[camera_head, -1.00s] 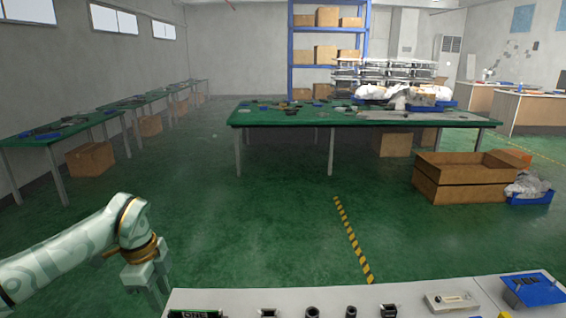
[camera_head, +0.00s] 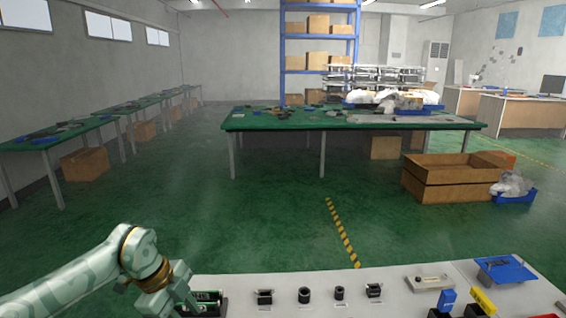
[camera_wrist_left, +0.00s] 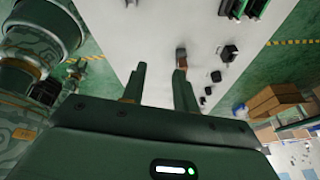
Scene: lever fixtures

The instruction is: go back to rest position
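My left gripper (camera_head: 172,304) is low in the head view, at the left end of the white table (camera_head: 395,292). In the left wrist view its two fingers (camera_wrist_left: 159,82) stand apart with nothing held between them. A small brown-and-dark fixture (camera_wrist_left: 181,58) shows just beyond one fingertip; I cannot tell if they touch. A black fixture with a green part (camera_head: 207,303) sits beside the gripper in the head view. Several small black fixtures (camera_head: 305,295) stand in a row to its right. My right gripper is not in view.
A light panel with a small knob (camera_head: 430,283) and a blue plate (camera_head: 505,270) are at the table's right. Blue (camera_head: 447,299) and yellow (camera_head: 482,301) parts stand nearer.

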